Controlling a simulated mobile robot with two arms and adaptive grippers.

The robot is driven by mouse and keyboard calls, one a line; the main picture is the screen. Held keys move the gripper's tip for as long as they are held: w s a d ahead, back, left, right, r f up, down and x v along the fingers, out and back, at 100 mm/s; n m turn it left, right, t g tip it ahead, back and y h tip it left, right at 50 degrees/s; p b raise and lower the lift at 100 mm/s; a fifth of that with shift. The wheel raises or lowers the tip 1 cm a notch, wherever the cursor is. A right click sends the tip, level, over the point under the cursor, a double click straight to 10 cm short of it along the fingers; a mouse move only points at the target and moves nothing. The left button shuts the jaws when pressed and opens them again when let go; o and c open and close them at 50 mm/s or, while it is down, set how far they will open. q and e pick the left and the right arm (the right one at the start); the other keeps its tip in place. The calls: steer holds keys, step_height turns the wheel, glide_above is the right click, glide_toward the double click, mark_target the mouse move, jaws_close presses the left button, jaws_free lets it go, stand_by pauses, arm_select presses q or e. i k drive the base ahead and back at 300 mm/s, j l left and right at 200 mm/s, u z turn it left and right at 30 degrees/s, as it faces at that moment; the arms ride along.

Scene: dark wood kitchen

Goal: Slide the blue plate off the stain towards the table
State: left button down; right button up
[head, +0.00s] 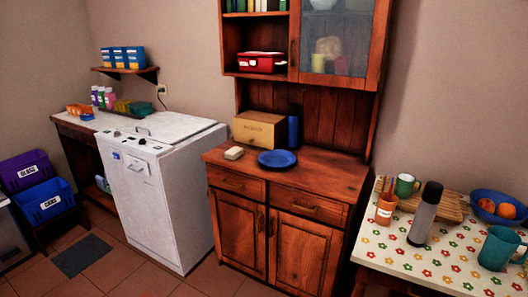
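The blue plate (277,159) lies flat on the wooden top of the hutch cabinet (325,177), near its middle. No stain shows; anything under the plate is hidden. The table (452,262) with a flowered white cloth stands to the right of the cabinet, with a gap of floor between them at the front. Neither of my grippers is in view.
The counter right of the plate is clear.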

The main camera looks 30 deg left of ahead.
mark_target(276, 157)
steer(key=i+j+z, duration=0.15)
steer(key=j, duration=0.4)
steer(key=i+j+z, duration=0.1)
steer(key=j, duration=0.45)
steer(key=i+j+z, duration=0.15)
steer(key=j, duration=0.4)
steer(key=i+j+z, duration=0.1)
steer(key=j, duration=0.45)
steer(key=i+j+z, duration=0.15)
steer(key=j, duration=0.45)
